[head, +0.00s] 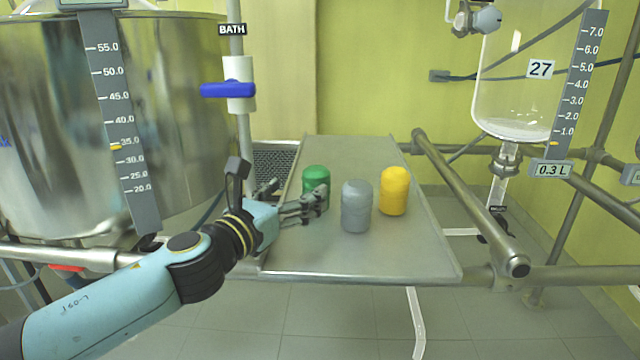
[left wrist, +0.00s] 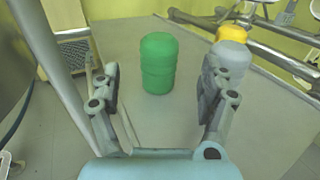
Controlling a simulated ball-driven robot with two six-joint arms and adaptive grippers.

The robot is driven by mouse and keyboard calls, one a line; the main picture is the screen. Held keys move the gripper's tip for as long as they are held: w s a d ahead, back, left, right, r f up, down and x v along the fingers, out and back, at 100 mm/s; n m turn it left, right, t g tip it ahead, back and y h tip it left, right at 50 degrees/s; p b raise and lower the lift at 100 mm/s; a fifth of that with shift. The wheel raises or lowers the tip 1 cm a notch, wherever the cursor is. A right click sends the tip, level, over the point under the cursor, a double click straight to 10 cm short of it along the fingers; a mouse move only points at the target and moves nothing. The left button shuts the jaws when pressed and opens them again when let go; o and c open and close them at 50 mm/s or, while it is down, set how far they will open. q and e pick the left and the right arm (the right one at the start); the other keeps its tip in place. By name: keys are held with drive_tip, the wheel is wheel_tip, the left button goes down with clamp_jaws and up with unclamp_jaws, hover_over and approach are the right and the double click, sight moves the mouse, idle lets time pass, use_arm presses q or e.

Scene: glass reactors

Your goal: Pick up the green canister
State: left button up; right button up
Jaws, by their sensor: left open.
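The green canister (head: 316,178) stands upright on the metal tray table (head: 350,258), at the left of the group. My left gripper (head: 295,197) is just in front of it and to its left, and partly covers its lower part in the head view. In the left wrist view the green canister (left wrist: 159,64) stands ahead, between the lines of the two open fingers and beyond their tips. The left gripper (left wrist: 158,80) is empty. My right gripper is in neither view.
A grey canister (head: 356,206) stands right of the left gripper, close to its right finger in the wrist view. A yellow canister (head: 394,191) is behind it. A steel vessel (head: 170,120) and the blue-handled valve (head: 228,90) flank the table's left. The table's front is clear.

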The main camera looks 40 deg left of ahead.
sight(309, 180)
use_arm(q)
drive_tip(key=shift+w+r, duration=0.1)
drive_tip(key=shift+w, duration=1.1)
drive_tip(key=w, duration=0.3)
drive_tip(key=w+p, duration=0.1)
drive_tip(key=w, duration=0.1)
drive_tip(key=shift+w+a, duration=0.3)
drive_tip(key=shift+a, duration=0.05)
drive_tip(key=c, duration=1.3)
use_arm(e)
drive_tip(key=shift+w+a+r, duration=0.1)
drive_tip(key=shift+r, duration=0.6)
use_arm(q)
drive_tip(key=shift+r, duration=0.1)
drive_tip(key=shift+c, duration=0.2)
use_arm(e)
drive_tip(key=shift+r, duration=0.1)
